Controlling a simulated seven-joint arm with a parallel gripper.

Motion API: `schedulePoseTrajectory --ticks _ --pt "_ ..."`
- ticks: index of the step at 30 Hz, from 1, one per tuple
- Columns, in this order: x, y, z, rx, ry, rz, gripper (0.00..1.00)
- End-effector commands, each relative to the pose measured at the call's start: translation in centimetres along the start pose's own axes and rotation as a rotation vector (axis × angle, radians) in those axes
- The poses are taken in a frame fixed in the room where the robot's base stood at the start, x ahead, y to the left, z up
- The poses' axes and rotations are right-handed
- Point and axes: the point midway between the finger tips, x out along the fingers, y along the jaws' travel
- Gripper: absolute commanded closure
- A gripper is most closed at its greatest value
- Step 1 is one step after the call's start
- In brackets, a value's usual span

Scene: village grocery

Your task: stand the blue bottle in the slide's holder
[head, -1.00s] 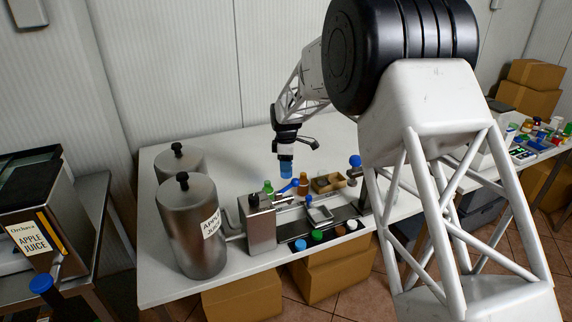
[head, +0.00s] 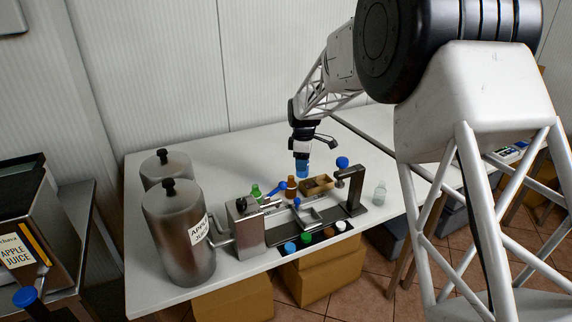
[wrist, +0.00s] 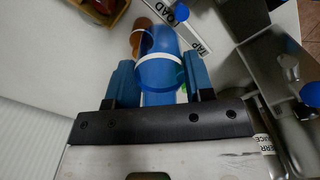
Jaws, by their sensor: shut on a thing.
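My gripper (head: 301,156) is shut on the blue bottle (head: 302,168), held above the white table behind the filling machine. In the wrist view the blue bottle (wrist: 158,75), with a white band, sits between the two blue fingertips of my gripper (wrist: 160,82). The slide (head: 306,217), a small grey frame with a blue knob, is on the machine's dark base, in front of and below the bottle. Whether its holder is empty is too small to tell.
A green bottle (head: 256,191) and brown bottle (head: 291,187) stand behind the machine, near a wooden tray (head: 316,184). A metal post with a blue knob (head: 342,162) rises at right. A clear bottle (head: 379,193) stands farther right. Steel tanks (head: 178,240) are at left.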

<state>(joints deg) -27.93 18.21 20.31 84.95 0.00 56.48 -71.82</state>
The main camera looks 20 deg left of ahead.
Motion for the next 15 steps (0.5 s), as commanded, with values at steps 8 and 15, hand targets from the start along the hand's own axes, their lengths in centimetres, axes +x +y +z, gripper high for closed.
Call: schedulePoseTrajectory --ticks 8,15 --pt "-0.6 -2.0 3.9 0.005 0.0 -0.001 0.77" --pt "0.8 -6.0 5.0 -0.134 0.0 -0.002 0.77"
